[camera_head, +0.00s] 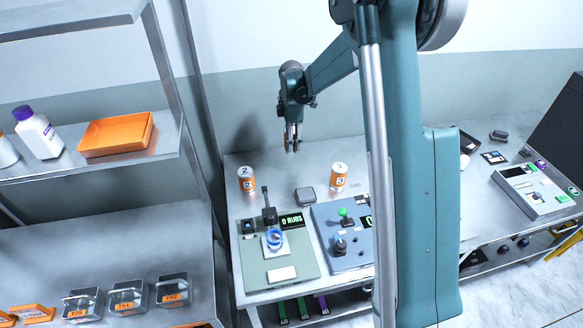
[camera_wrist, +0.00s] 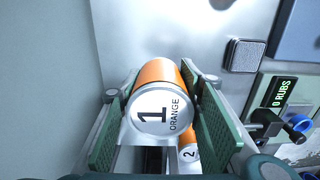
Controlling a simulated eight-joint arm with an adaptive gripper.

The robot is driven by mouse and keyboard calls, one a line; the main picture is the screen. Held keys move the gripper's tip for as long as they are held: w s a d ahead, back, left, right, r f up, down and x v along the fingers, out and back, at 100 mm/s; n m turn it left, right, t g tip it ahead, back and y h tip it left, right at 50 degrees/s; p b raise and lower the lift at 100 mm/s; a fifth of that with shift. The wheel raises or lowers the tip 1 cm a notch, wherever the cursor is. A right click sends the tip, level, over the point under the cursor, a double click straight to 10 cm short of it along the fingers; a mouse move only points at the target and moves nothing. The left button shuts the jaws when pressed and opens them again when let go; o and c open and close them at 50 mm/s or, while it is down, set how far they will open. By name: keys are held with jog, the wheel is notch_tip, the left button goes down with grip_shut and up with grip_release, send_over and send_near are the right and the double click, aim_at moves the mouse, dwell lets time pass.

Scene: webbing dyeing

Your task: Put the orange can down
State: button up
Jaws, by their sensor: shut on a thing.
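The orange can (camera_wrist: 163,108), white-lidded and labelled "1 ORANGE", lies between the two green finger pads in the wrist view. My gripper (camera_wrist: 160,125) is shut on it. In the head view my gripper (camera_head: 292,143) is raised above the back of the metal bench (camera_head: 285,165), fingers pointing down. I cannot make out the held can in that view.
Can 2 (camera_head: 246,178) and can 3 (camera_head: 338,177) stand upright on the bench. A small grey block (camera_head: 306,195) lies between them. In front are the rub-counter machine (camera_head: 277,262) and a blue-grey control box (camera_head: 345,245). A shelf unit (camera_head: 170,100) stands left.

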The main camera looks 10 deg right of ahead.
dwell(0.4)
send_over(292, 166)
jog(key=shift+a+f, duration=0.1)
jog(key=shift+f, duration=3)
jog(key=shift+f, duration=1.85)
jog(key=shift+f+b, duration=0.2)
jog(key=shift+b, duration=0.2)
jog(key=o, duration=1.1)
jog(key=shift+r, duration=0.25)
notch_tip(292, 166, up, 12)
jog(key=shift+f+p, duration=0.1)
jog(key=shift+p, duration=0.3)
